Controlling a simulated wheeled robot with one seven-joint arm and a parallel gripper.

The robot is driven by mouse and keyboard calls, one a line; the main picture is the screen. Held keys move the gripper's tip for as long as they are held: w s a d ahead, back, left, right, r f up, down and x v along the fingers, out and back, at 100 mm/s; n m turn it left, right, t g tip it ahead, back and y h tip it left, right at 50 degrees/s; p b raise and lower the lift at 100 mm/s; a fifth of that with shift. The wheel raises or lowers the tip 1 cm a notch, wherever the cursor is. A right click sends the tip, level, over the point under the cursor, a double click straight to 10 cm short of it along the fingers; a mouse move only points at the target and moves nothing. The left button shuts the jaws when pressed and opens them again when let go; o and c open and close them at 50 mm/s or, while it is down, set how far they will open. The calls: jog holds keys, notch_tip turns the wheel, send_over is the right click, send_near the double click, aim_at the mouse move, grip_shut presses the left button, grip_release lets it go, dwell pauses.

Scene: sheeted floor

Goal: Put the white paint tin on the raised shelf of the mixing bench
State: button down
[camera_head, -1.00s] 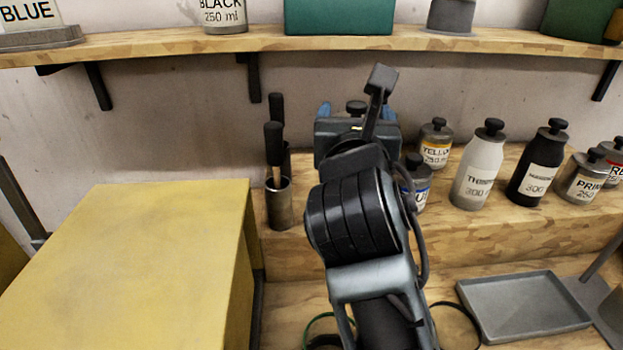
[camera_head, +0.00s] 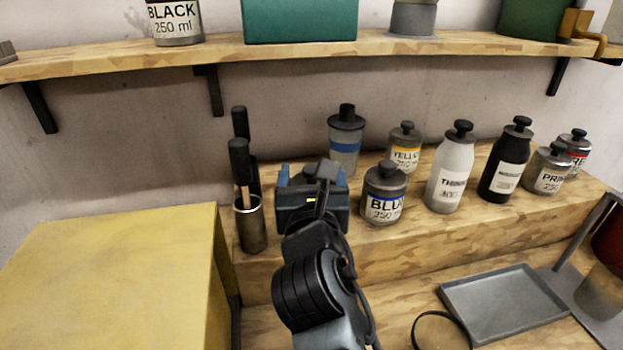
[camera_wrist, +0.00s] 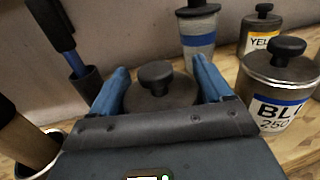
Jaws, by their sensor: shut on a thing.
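My gripper (camera_head: 312,180) is above the left part of the raised shelf (camera_head: 420,255), a wooden step on the bench. In the wrist view, its blue fingers (camera_wrist: 165,88) are shut on a tin (camera_wrist: 160,92) with a dark lid and round knob. The tin's body and label are hidden, so I cannot read its colour or see whether its base touches the shelf. The head view hides it behind my gripper. The blue tin (camera_head: 384,195) stands just right of my gripper, apart from it.
A brush pot (camera_head: 250,225) stands close left, a blue-banded jar (camera_head: 345,145) behind. The yellow tin (camera_head: 405,150), white thinner bottle (camera_head: 450,170), black bottle (camera_head: 505,165) and primer tin (camera_head: 548,172) stand right. A grey tray (camera_head: 510,305) lies below; a wall shelf (camera_head: 300,50) runs above.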

jog(key=shift+f, duration=0.1)
grip_release()
jog(key=shift+f, duration=0.1)
jog(key=s+d+b, duration=0.1)
jog(key=s, duration=1.1)
dwell(0.4)
